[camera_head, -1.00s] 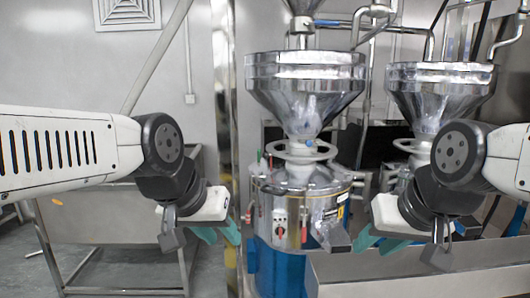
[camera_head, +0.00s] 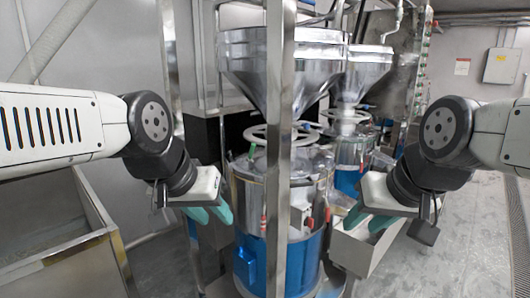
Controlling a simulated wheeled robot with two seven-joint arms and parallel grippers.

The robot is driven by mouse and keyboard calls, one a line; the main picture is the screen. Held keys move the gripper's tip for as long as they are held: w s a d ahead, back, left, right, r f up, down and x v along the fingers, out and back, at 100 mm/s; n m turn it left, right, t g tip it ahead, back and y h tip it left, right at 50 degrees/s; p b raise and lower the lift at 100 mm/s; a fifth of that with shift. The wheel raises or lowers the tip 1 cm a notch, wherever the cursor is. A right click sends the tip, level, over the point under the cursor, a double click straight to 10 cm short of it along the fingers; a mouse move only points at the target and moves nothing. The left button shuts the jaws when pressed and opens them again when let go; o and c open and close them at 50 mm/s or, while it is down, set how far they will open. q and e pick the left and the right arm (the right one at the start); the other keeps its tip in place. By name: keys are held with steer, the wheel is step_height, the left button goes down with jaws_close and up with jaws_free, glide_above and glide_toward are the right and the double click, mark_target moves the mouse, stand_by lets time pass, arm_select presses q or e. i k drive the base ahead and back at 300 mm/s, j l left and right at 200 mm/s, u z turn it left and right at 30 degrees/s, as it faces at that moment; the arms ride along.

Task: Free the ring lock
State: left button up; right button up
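A pale ring with spokes (camera_head: 258,134), which looks like the ring lock, sits around the neck below the near steel hopper (camera_head: 245,62). It tops the near grinder, a steel drum (camera_head: 250,195) with a blue base. A vertical steel post hides part of the ring and drum. My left gripper (camera_head: 209,218) is open and empty, left of the drum and lower than the ring. My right gripper (camera_head: 366,222) is open and empty, right of the drum. Neither gripper touches the ring.
The steel post (camera_head: 280,170) stands in front of the near grinder. A second grinder with its hopper (camera_head: 365,72) is behind to the right. A steel bin (camera_head: 75,265) is at lower left, and a metal trough (camera_head: 365,252) lies below my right gripper. Floor at right is clear.

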mark_target(253, 146)
steer(key=i+j+z, duration=0.15)
steer(key=j, duration=0.4)
steer(key=i+j+z, duration=0.2)
steer(key=j, duration=0.35)
steer(key=j+z, duration=0.15)
steer(key=j, duration=0.45)
steer(key=i+j+z, duration=0.15)
steer(key=j, duration=0.15)
steer(key=i+j+z, duration=0.15)
steer(key=l+u, duration=0.25)
steer(key=u, duration=0.3)
steer(key=i+l+u, duration=0.15)
steer(key=l, duration=0.5)
steer(key=k, duration=0.05)
